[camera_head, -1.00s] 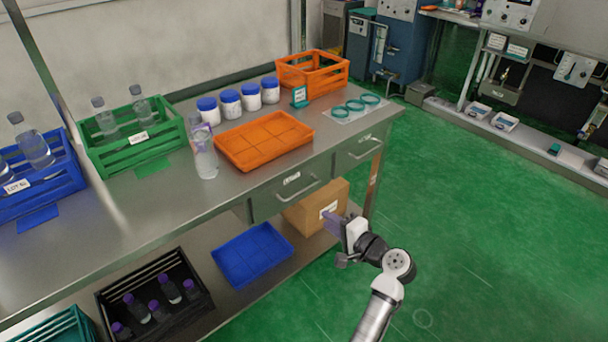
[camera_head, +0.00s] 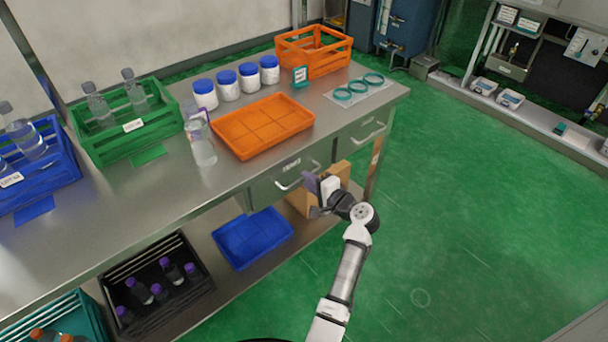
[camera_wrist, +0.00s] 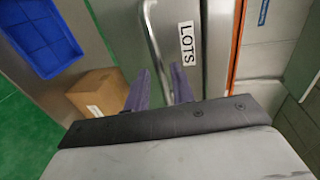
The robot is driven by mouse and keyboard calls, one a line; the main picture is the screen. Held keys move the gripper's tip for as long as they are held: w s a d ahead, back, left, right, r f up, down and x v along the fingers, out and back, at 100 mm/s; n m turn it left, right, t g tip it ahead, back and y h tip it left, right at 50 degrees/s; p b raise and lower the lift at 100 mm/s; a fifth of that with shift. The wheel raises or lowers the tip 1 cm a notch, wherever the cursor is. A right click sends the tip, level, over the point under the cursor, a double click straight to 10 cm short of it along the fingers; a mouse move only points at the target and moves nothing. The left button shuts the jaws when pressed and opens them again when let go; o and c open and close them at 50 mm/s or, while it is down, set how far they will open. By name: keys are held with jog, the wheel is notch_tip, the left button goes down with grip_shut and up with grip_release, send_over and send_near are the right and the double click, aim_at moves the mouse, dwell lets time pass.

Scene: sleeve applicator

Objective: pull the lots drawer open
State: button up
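The lots drawer (camera_head: 270,190) is the left of two green-grey drawers under the bench top, and it looks shut. In the wrist view its front (camera_wrist: 193,75) carries a "LOTS" label and a metal bar handle (camera_wrist: 151,38). The handle (camera_head: 290,185) also shows in the head view. My gripper (camera_head: 312,187) is at the right end of that handle. In the wrist view the purple fingers of my gripper (camera_wrist: 160,88) are apart, with the handle's near end between them in the picture. I cannot tell whether they touch it.
A second drawer (camera_head: 358,138) is to the right. On the lower shelf are a cardboard box (camera_head: 301,204) behind my gripper, a blue tray (camera_head: 252,239) and a black crate (camera_head: 190,302). An orange tray (camera_head: 262,126) and a bottle (camera_head: 202,150) stand above. The green floor at right is clear.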

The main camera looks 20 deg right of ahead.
jog(key=shift+x, duration=1.45)
jog(key=shift+c, duration=0.2)
grip_shut()
